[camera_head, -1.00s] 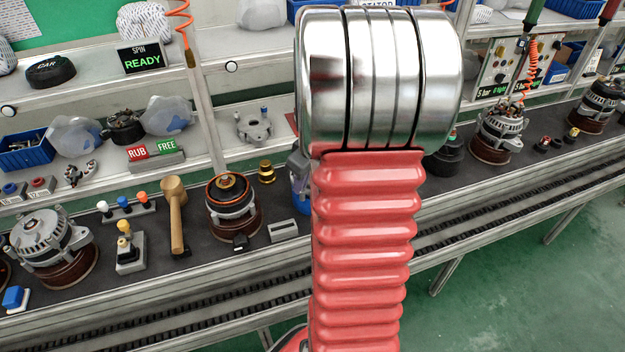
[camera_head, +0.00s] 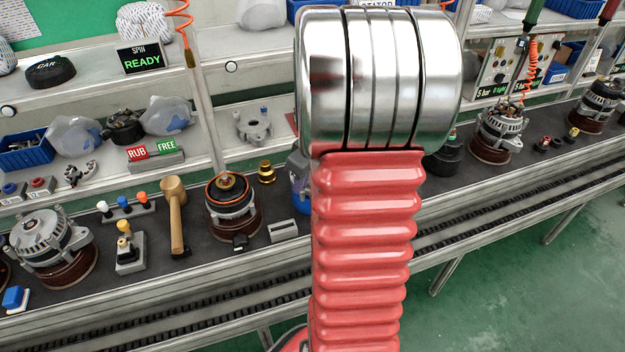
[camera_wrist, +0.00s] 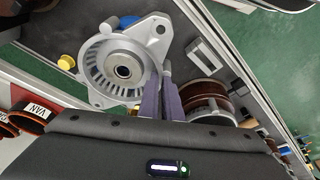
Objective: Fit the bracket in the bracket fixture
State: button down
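The bracket (camera_wrist: 101,72) is a silver-grey casting with a slotted ring, a central bore and lugs. It shows in the wrist view, left of and beyond my gripper (camera_wrist: 161,72). The two purple-grey fingers are close together, shut on its right-hand lug. I cannot tell for sure which piece is the bracket fixture. A blue item (camera_wrist: 128,20) shows partly behind the bracket; its edge also shows beside my arm in the head view (camera_head: 299,192).
An alternator stack on a brown base (camera_head: 232,221) stands near the bracket; the wrist view shows it below right (camera_wrist: 207,98). A slotted grey block (camera_head: 283,230), brass part (camera_head: 266,172) and mallet (camera_head: 173,215) stand nearby. A post (camera_head: 203,100) rises behind.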

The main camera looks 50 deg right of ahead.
dwell(0.6)
notch_tip(320, 180, up, 10)
dwell(0.6)
jog(key=shift+w, duration=0.1)
dwell(0.4)
